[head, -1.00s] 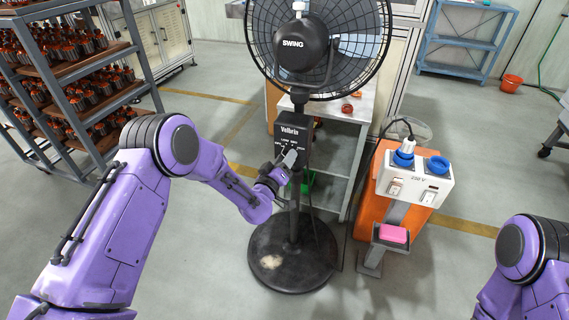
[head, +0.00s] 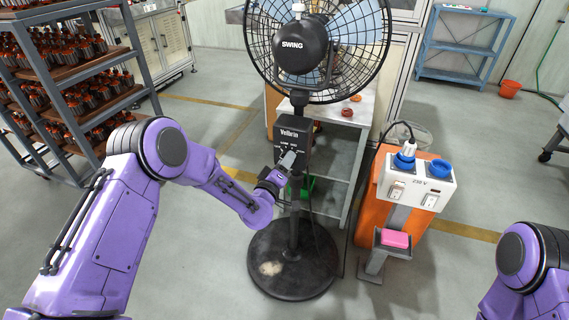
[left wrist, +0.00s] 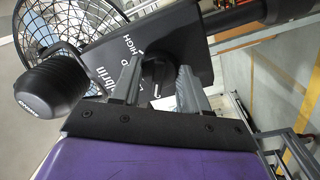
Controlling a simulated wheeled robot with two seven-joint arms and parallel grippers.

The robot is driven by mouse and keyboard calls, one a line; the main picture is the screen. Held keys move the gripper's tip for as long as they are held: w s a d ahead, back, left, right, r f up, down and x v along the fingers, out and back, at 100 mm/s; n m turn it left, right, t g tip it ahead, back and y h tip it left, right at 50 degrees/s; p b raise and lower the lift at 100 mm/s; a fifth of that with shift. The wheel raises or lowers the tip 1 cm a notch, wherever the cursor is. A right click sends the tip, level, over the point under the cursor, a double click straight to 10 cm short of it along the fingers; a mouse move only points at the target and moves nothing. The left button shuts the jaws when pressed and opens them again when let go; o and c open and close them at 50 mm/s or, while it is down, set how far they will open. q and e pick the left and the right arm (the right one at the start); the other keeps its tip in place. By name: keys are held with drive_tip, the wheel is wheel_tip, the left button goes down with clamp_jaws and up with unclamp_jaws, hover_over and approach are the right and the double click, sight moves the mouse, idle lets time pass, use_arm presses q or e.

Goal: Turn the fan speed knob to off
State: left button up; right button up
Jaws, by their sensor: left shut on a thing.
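The black pedestal fan stands in front of me, with its control box (head: 292,130) on the pole below the fan head (head: 302,48). My left gripper (head: 287,160) is at the lower front of this box. In the left wrist view, the dark fan speed knob (left wrist: 157,72) sits between the two grey fingers of my left gripper (left wrist: 160,85), which are shut on it. Printed speed marks, including "HIGH", show beside the knob. In the head view the gripper hides the knob, and I cannot read its setting. My right gripper is out of view.
The round fan base (head: 291,260) rests on the floor. An orange stand (head: 369,205) with a white socket box (head: 418,183) and a pink pedal (head: 395,238) is at the right. A shelf rack (head: 108,105) with several wound parts is at the left.

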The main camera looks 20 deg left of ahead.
use_arm(q)
drive_tip(key=o, duration=1.1)
drive_tip(key=shift+c, duration=0.2)
drive_tip(key=shift+s, duration=0.1)
drive_tip(key=s+a+b, duration=0.1)
drive_tip(key=s, duration=0.9)
drive_tip(key=shift+s+f, duration=0.15)
drive_tip(key=shift+f, duration=0.2)
drive_tip(key=s+a+f+m+g+y, duration=0.4)
drive_tip(key=s+f+g, duration=0.5)
drive_tip(key=s+f, duration=0.65)
drive_tip(key=s+a+f+g+p, duration=0.1)
drive_tip(key=s+a+f+g, duration=0.1)
drive_tip(key=s, duration=0.8)
drive_tip(key=s+a+f+g+y+p, duration=0.1)
drive_tip(key=s+a+f+g, duration=0.2)
drive_tip(key=s, duration=0.7)
drive_tip(key=shift+s+a+f+n+g, duration=0.15)
drive_tip(key=shift+a+f+n+g, duration=0.2)
drive_tip(key=shift+f+g, duration=0.35)
